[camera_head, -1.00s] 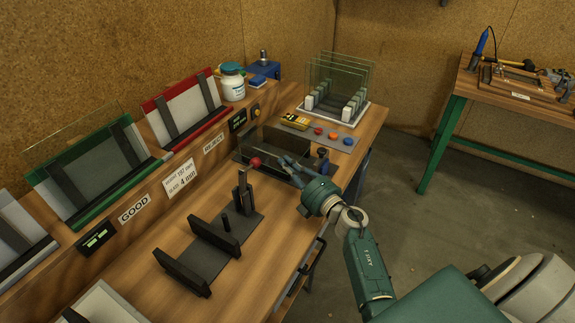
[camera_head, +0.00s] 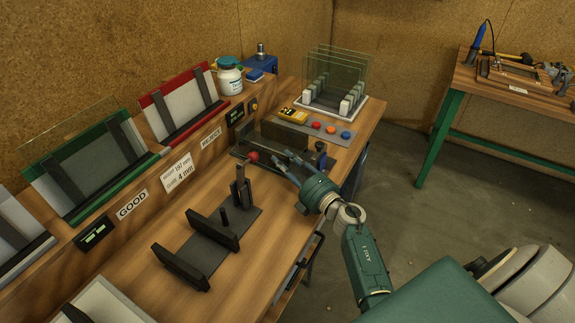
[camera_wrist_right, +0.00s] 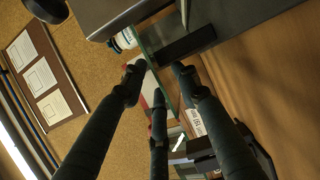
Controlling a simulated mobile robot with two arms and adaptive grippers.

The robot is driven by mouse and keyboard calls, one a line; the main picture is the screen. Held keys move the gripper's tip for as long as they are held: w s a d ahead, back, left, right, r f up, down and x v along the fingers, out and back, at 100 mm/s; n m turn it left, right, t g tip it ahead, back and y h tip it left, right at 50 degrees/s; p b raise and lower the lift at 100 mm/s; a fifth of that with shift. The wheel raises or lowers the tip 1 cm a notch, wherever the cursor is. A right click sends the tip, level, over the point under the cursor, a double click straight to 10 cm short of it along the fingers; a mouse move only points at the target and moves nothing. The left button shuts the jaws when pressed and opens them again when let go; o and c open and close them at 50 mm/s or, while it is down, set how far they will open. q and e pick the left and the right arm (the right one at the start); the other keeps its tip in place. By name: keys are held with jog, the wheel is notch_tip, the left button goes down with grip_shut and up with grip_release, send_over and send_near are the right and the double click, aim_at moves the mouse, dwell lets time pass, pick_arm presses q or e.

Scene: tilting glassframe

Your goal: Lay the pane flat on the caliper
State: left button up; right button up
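The caliper seems to be the dark fixture (camera_head: 240,229) on the bench, a grey base with two black uprights and a short post; its top is bare. My right gripper (camera_head: 287,160) is beyond it, at a dark trough-like stand (camera_head: 285,133) with a red knob. In the right wrist view its fingers (camera_wrist_right: 158,78) are spread apart. A greenish glass-like strip (camera_wrist_right: 151,46) shows between and beyond them; I cannot tell whether the fingers touch it. Which pane is the task's pane is unclear. My left gripper is out of view.
A rack (camera_head: 319,105) of upright glass panes stands at the bench's far right. A green GOOD rack (camera_head: 95,205) and a red REJECT rack (camera_head: 203,129) line the left. A white bottle (camera_head: 230,78) is behind.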

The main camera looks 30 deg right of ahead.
jog(key=s, duration=0.3)
jog(key=s+d, duration=0.1)
jog(key=s, duration=0.7)
jog(key=shift+s+d, duration=0.25)
jog(key=shift+d, duration=0.05)
jog(key=shift+s, duration=0.25)
